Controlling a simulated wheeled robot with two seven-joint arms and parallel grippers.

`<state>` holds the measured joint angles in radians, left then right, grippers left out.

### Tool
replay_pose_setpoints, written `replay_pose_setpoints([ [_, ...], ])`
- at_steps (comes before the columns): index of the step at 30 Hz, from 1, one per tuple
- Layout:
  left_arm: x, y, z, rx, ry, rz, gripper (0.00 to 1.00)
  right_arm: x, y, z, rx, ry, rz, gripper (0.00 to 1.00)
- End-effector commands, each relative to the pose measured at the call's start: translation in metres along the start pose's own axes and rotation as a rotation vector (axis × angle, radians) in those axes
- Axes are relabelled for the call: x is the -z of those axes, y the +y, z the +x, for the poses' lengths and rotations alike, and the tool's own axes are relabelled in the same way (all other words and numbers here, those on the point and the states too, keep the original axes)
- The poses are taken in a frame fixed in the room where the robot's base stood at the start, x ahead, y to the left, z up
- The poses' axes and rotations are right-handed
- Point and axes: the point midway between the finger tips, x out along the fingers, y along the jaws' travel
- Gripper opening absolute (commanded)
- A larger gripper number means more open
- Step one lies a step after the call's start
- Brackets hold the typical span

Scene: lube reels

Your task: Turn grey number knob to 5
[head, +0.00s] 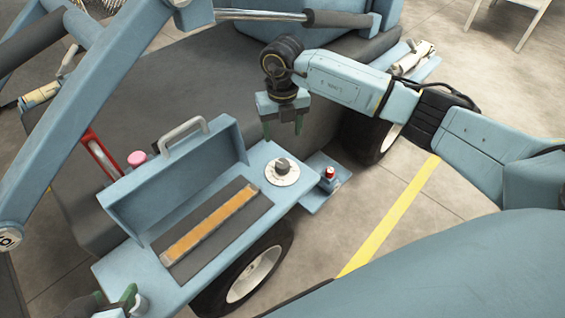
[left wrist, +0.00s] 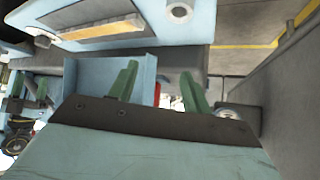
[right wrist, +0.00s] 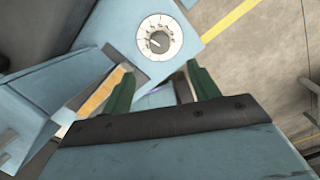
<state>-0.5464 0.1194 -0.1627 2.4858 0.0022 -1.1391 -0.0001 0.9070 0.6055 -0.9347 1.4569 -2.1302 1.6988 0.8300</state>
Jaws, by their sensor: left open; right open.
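The grey number knob (head: 282,167) sits on a round white dial plate (head: 292,179) at the right end of the blue machine top. In the right wrist view the knob (right wrist: 158,42) has a pointer line and the dial carries small marks, too small to read. My right gripper (head: 284,138) is open and empty, above and just behind the knob, fingers pointing down. It also shows open in the right wrist view (right wrist: 152,80), apart from the knob. My left gripper (head: 125,300) is at the bottom left, partly cut off; in the left wrist view its fingers (left wrist: 157,85) are apart and empty.
An open blue lid with a grey handle (head: 183,135) stands beside an orange strip (head: 210,222) left of the dial. A red button (head: 329,172) is on a small ledge to the right. A pink knob (head: 136,158) and red handle (head: 100,155) are behind the lid.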

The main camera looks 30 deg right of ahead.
Motion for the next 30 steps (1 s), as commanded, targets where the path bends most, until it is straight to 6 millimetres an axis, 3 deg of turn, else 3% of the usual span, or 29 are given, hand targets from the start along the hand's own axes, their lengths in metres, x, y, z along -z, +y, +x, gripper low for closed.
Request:
replay_pose_setpoints([
  [5,0.018,0.004,0.003,-0.01,0.108,0.002,0.49,0.001,-0.001,0.014,0.003,0.002,0.001,0.6],
  [14,0.07,0.014,-0.002,-0.035,0.409,0.005,0.49,0.001,0.0,0.047,0.0,0.003,-0.001,0.6],
  [30,0.144,0.031,-0.053,-0.085,0.957,-0.008,0.49,0.001,0.001,0.099,-0.003,0.002,-0.001,0.6],
])
